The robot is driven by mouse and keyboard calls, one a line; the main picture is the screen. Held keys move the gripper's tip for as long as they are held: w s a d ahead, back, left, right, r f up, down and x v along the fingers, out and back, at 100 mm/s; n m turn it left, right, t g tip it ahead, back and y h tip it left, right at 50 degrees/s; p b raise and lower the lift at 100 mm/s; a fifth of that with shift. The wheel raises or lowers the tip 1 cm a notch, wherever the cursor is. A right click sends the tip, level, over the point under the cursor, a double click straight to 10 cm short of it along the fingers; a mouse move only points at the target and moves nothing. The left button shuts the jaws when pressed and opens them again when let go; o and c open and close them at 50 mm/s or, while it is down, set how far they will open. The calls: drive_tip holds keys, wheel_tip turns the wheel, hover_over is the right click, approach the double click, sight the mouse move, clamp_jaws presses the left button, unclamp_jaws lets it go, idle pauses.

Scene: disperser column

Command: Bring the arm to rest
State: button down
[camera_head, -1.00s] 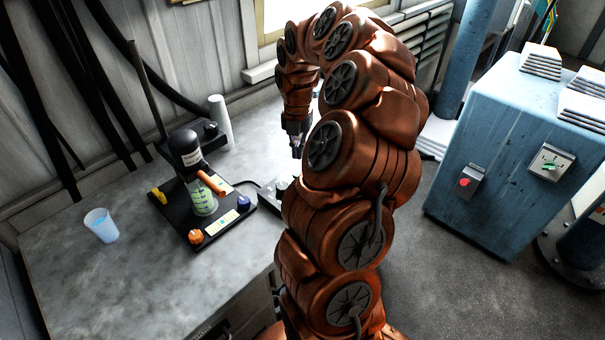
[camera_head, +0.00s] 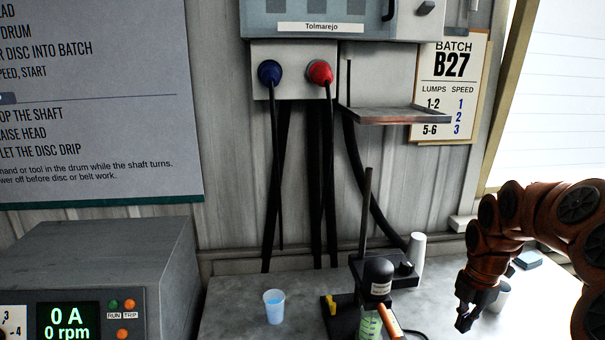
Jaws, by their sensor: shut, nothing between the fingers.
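My gripper (camera_head: 464,320) is at the end of my copper-coloured arm (camera_head: 545,215) at the right of the head view. It points down over the grey bench, right of the small stirrer (camera_head: 378,278), and is shut and empty. The arm is bent over, its upper links running out of the right edge.
A cup of blue liquid (camera_head: 274,306) stands on the bench (camera_head: 230,310), left of the stirrer. A grey box with a display (camera_head: 75,322) fills the lower left. A wall shelf (camera_head: 395,116) and hanging cables (camera_head: 318,180) are above the bench.

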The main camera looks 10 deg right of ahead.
drive_tip(key=s+a+r+m, duration=0.2)
drive_tip(key=s+a+m, duration=0.2)
drive_tip(key=a, duration=0.4)
drive_tip(key=s+a+r+m, duration=0.2)
drive_tip(key=s+a+m, duration=0.2)
drive_tip(key=a, duration=0.4)
drive_tip(key=s+a+f+m+g, duration=0.1)
drive_tip(key=s+a+m, duration=0.3)
drive_tip(key=s+m, duration=0.2)
drive_tip(key=s+a+f+m, duration=0.1)
drive_tip(key=s+a+m, duration=0.3)
drive_tip(key=s+m, duration=0.3)
drive_tip(key=s, duration=0.3)
drive_tip(key=shift+g, duration=0.4)
